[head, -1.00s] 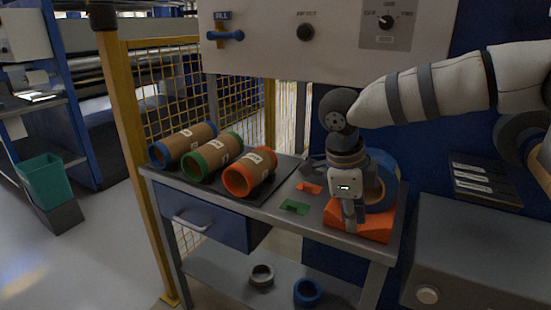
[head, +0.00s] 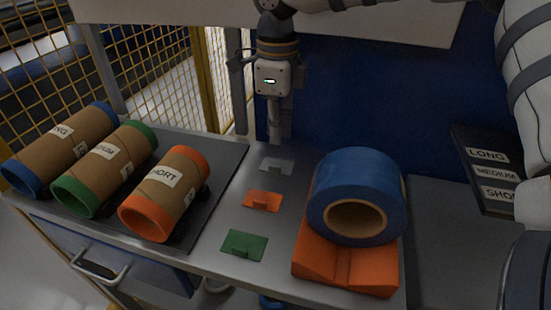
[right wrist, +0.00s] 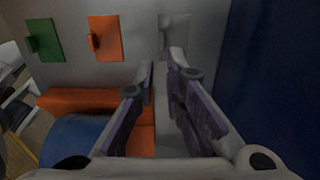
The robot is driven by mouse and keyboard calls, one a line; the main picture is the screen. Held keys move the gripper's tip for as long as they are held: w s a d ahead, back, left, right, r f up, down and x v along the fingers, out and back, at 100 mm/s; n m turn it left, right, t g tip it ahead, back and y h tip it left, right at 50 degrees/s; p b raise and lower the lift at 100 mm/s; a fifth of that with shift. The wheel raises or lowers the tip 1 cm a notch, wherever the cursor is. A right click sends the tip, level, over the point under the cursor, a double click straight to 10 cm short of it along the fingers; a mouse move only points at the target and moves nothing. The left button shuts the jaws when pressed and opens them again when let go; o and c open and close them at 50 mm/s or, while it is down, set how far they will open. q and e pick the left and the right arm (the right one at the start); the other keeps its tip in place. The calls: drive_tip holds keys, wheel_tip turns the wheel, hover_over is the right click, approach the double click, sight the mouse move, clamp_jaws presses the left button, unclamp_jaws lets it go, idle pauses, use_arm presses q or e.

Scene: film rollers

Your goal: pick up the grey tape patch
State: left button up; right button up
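The grey tape patch (head: 277,164) lies flat on the grey bench top, at the far end of a row of three patches, with a small raised tab. It also shows at the top of the right wrist view (right wrist: 174,36). My right gripper (head: 278,138) points down above the bench just behind the grey patch in the head view. In the right wrist view its fingers (right wrist: 163,64) are apart with nothing between them, and the patch lies just beyond the tips. My left gripper is not in view.
An orange patch (head: 262,201) and a green patch (head: 243,245) lie nearer the front edge. A blue tape roll (head: 366,182) sits on an orange stand (head: 343,268) to the right. Three cardboard rollers, including the SHORT one (head: 166,192), lie on a dark mat at left.

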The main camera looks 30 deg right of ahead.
sight(278, 166)
wheel_tip(278, 166, down, 9)
drive_tip(key=shift+d+r, duration=0.1)
drive_tip(key=shift+d, duration=0.05)
drive_tip(key=shift+r, duration=0.1)
clamp_jaws()
